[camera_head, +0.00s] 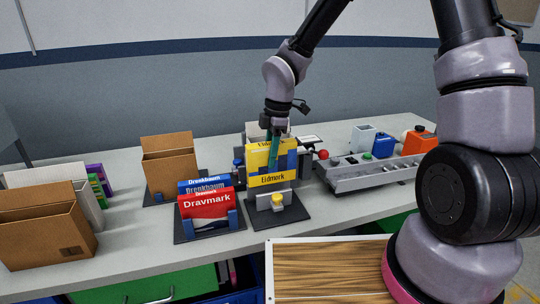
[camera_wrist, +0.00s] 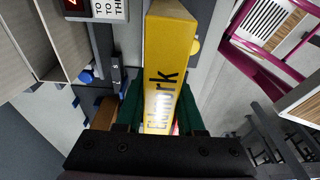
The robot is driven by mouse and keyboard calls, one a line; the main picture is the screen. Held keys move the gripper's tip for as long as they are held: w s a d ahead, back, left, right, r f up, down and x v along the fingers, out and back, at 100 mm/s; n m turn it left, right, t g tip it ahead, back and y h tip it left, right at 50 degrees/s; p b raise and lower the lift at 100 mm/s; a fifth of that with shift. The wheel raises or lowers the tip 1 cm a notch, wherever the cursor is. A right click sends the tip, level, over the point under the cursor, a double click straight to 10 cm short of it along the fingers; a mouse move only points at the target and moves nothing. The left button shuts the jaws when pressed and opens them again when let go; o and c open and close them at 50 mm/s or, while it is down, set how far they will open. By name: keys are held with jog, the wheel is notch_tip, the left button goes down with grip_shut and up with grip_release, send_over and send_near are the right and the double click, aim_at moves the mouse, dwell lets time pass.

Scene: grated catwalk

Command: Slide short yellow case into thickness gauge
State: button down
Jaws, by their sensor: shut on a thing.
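The case is upright at a grey stand with a black base (camera_head: 283,216) and a yellow knob, which appears to be the thickness gauge. Blue uprights show beside the case. The case hides the slot, so I cannot tell whether it is seated.
Red and blue cases (camera_head: 207,206) stand in a rack just left. A brown box (camera_head: 169,165) is behind them, and open cartons (camera_head: 50,228) are at far left. A grey fixture (camera_head: 370,174) with coloured parts is at right. A wooden-topped surface (camera_head: 325,270) is in front.

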aim_at(270, 178)
jog(key=shift+f, duration=3.9)
jog(key=shift+c, duration=0.5)
grip_release()
jog(key=shift+s, duration=0.1)
jog(key=shift+r, duration=4)
